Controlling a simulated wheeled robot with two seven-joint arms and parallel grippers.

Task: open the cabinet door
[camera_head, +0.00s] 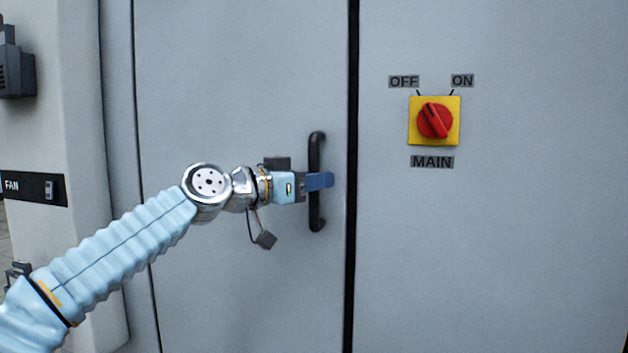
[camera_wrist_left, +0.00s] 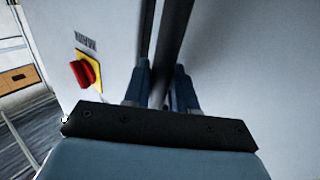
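The grey cabinet door (camera_head: 235,80) stands flush with the panel to its right, a dark seam between them. Its black vertical handle (camera_head: 316,148) is near the door's right edge. My left gripper (camera_head: 320,181) reaches it from the left, its blue fingers across the handle's middle. In the left wrist view the dark handle (camera_wrist_left: 174,38) runs between the two fingers (camera_wrist_left: 160,88). I cannot tell whether they press on it or stand slightly apart. My right gripper is not in view.
A yellow plate with a red rotary switch (camera_head: 434,121), labelled OFF, ON and MAIN, is on the right panel. It also shows in the left wrist view (camera_wrist_left: 84,73). A FAN switch panel (camera_head: 35,188) is on the wall at left.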

